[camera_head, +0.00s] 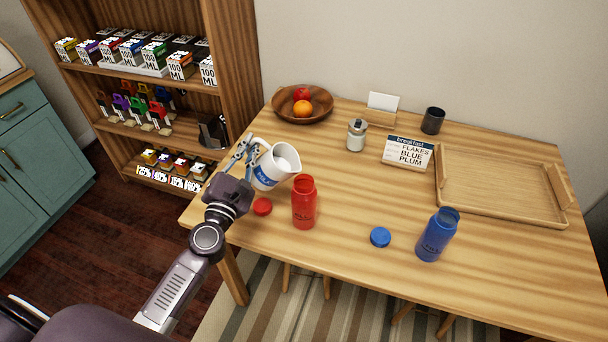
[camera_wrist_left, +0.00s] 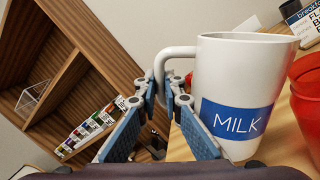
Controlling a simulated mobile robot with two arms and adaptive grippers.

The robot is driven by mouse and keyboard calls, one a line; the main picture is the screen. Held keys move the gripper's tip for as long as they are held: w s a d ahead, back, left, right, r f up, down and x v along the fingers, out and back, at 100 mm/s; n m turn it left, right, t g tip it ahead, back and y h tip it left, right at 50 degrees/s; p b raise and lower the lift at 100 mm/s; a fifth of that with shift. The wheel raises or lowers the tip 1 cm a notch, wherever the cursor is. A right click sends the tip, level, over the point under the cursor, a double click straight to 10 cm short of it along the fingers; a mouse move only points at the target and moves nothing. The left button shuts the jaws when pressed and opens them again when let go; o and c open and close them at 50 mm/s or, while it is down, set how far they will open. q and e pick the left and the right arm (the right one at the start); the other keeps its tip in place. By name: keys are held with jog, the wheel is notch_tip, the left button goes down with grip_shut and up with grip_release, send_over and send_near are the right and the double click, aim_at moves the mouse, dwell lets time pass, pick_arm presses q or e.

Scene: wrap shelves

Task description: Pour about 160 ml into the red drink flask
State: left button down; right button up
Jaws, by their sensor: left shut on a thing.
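My left gripper (camera_head: 240,158) is shut on the handle of a white milk jug (camera_head: 268,180) with a blue band. In the head view the jug is tilted a little to the right, left of the red flask. In the left wrist view the jug (camera_wrist_left: 240,75) reads MILK and my left gripper's fingers (camera_wrist_left: 165,95) close at its handle. The red drink flask (camera_head: 304,204) stands upright and open on the table, and its edge shows in the left wrist view (camera_wrist_left: 308,100). A red cap (camera_head: 262,206) lies left of it. My right gripper is not in view.
A blue flask (camera_head: 437,236) and blue cap (camera_head: 380,237) are to the right. A glass jar (camera_head: 356,136), fruit bowl (camera_head: 283,110), breakfast sign (camera_head: 407,153), dark cup (camera_head: 433,121) and wooden tray (camera_head: 478,205) stand behind. A shelf (camera_head: 232,50) rises at left. The table's front right is clear.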

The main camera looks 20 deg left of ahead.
aim_at(256, 137)
pick_arm(q)
jog(key=shift+d+r+m, duration=0.15)
jog(key=shift+r+m, duration=0.15)
jog(key=shift+d+r+m, duration=0.3)
jog(key=shift+r+m, duration=0.35)
jog(key=shift+m, duration=0.05)
jog(key=shift+d+r+m+p, duration=0.15)
jog(key=shift+r+m+p, duration=0.1)
jog(key=shift+m+p, duration=0.1)
jog(key=shift+d+r+m+t+h, duration=0.25)
jog(key=shift+r+m+t+h, duration=0.05)
jog(key=shift+r+m, duration=0.35)
jog(key=shift+d+m, duration=0.25)
jog(key=shift+m, duration=0.25)
jog(key=shift+a, duration=0.25)
jog(key=shift+d+m+h, duration=0.15)
jog(key=shift+m+h, duration=0.25)
jog(key=shift+m, duration=0.1)
dwell(0.3)
jog(key=shift+s+d+r+m+h+p, duration=0.1)
jog(key=shift+d+r+m+h+p, duration=0.45)
jog(key=shift+m, duration=0.55)
dwell(0.9)
jog(key=shift+d+r+m, duration=0.3)
jog(key=shift+d+m, duration=0.1)
jog(key=shift+d, duration=0.1)
dwell(0.4)
